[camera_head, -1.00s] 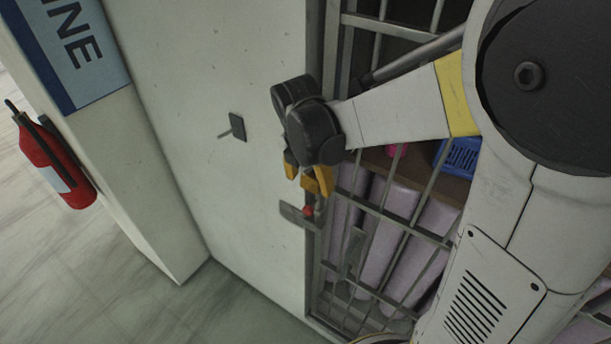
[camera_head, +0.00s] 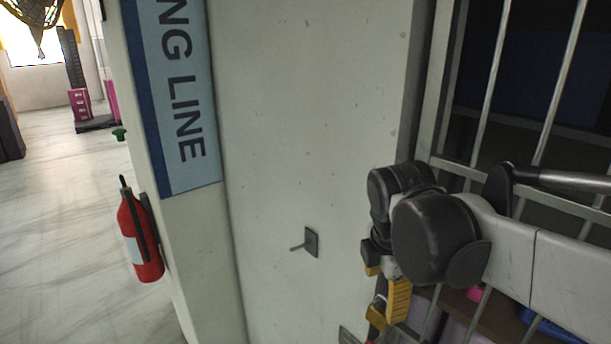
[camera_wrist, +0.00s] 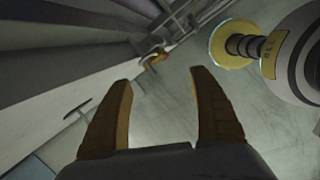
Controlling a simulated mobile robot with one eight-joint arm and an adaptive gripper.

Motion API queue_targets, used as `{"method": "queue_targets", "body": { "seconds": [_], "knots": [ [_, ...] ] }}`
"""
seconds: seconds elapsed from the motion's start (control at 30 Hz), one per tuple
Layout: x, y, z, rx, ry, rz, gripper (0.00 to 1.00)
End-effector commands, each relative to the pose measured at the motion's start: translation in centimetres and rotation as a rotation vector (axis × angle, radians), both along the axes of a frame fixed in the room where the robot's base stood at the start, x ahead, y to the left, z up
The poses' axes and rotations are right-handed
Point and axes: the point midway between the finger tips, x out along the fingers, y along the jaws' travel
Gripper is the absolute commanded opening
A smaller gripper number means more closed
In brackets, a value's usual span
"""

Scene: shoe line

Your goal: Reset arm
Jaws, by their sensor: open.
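My gripper (camera_head: 384,314) is at the lower right of the head view, in front of the wall beside a barred door. Its yellow fingers point down and look empty. In the wrist view the two fingers of my gripper (camera_wrist: 163,78) stand wide apart with only floor between them. A small orange-red handle (camera_wrist: 156,56) shows beyond the fingertips in the wrist view, apart from them. My arm reaches in from the right in the head view and hides part of the door.
The barred metal door (camera_head: 487,90) stands at the right, close behind my arm. A pale wall (camera_head: 310,120) with a small bracket (camera_head: 311,242) is left of my gripper. A red fire extinguisher (camera_head: 140,240) hangs further left. Open floor (camera_head: 60,230) lies at far left.

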Motion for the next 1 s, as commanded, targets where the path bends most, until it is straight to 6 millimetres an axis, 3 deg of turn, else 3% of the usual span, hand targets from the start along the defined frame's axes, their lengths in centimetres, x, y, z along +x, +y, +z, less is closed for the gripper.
{"method": "queue_targets", "body": {
  "seconds": [0.03,0.2,0.57,0.6,0.87,1.0],
  "knots": [
    [-1.5,-0.3,-0.1,0.053,-0.055,-0.157,0.71],
    [-4.8,-0.8,-0.9,0.297,-0.231,-0.728,0.71],
    [-8.9,-1.2,-3.4,0.794,-0.388,-1.573,0.71],
    [-8.7,-1.1,-5.2,0.79,-0.387,-1.567,0.71],
    [-8.7,-1.1,-13.2,0.785,-0.385,-1.561,0.71],
    [-8.7,-1.1,-18.6,0.784,-0.385,-1.561,0.71]
  ]
}}
